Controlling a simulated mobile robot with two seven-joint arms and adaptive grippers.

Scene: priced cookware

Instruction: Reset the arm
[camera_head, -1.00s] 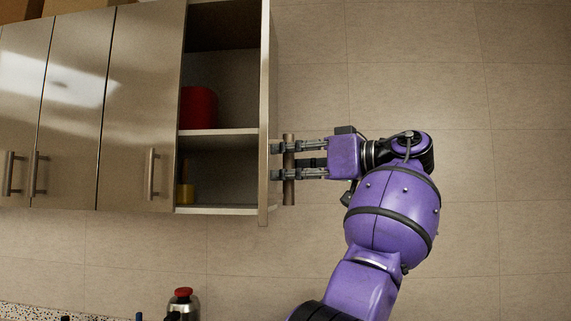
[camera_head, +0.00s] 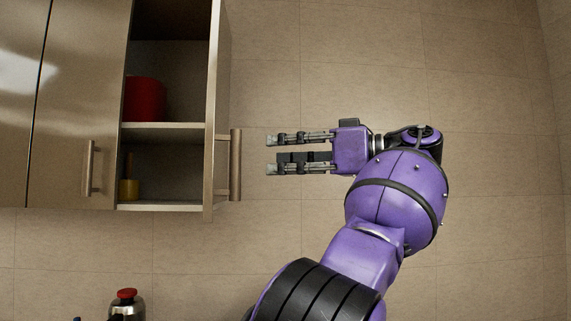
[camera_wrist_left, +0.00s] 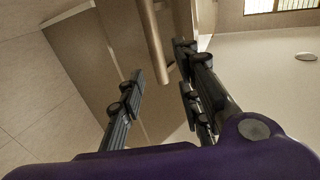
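My left gripper (camera_head: 272,155) is open and empty in the head view, with its two fingers pointing left. It is clear of the vertical bar handle (camera_head: 236,165) on the open cabinet door (camera_head: 215,110), with a small gap between fingertips and handle. In the left wrist view, the open fingers (camera_wrist_left: 162,62) show with the handle (camera_wrist_left: 152,40) ahead of them. The door stands swung outward, seen nearly edge-on. My right gripper is not in view.
The open cabinet holds a red pot (camera_head: 145,99) on its middle shelf (camera_head: 165,127) and a yellow item (camera_head: 129,188) below. A red-topped container (camera_head: 127,304) shows at the bottom edge. The tiled wall right of my arm looks free.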

